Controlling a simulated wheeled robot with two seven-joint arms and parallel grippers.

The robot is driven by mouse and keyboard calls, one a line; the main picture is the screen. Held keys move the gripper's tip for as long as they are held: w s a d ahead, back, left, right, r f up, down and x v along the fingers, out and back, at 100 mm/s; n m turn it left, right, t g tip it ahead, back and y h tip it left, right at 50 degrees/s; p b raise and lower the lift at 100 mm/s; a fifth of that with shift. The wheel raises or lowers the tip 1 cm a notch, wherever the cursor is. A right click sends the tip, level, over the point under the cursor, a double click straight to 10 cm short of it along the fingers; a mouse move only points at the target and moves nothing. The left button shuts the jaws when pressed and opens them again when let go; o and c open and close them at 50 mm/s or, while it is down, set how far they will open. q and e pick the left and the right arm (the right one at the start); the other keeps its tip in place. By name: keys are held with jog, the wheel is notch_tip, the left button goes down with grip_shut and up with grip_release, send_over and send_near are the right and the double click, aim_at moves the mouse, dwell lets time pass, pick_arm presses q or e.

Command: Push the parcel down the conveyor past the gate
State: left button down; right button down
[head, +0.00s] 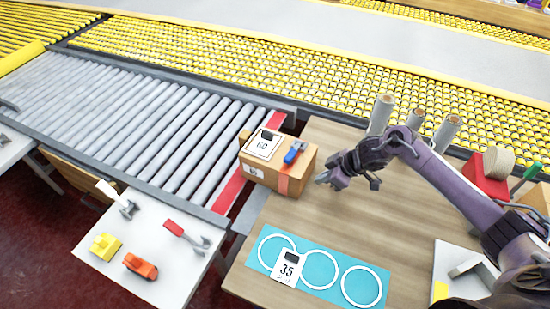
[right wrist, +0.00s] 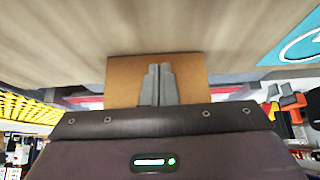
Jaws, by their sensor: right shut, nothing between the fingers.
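The parcel (head: 302,173) is a brown cardboard box at the right end of the grey roller conveyor (head: 150,115), by the edge of the wooden table. It has a white "GO" label and a small blue object on top. My right gripper (head: 325,180) is just right of the parcel, pointing at its side, with its fingers shut and empty. In the right wrist view, the shut fingers (right wrist: 157,80) are in front of the parcel's brown face (right wrist: 192,72); contact cannot be told. A red strip (head: 229,190) crosses the conveyor end. I cannot make out a distinct gate. My left gripper is not in view.
A blue mat (head: 325,257) with white rings and a "35" card lies at the table's front. Several grey tubes (head: 381,115) stand behind my right arm. A white side table (head: 150,245) holds small tools. The visible rollers left of the parcel are clear.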

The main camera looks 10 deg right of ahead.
aim_at(275, 158)
dwell(0.3)
jog(key=shift+w+a+b, duration=0.5)
jog(key=shift+w+a, duration=0.85)
jog(key=shift+a, duration=0.15)
jog(key=shift+w+a+b, duration=0.45)
jog(key=shift+w+a, duration=0.9)
jog(key=shift+a, duration=0.15)
jog(key=shift+w+a+b, duration=1.55)
jog(key=shift+w+a, duration=1.15)
jog(key=shift+a, duration=0.25)
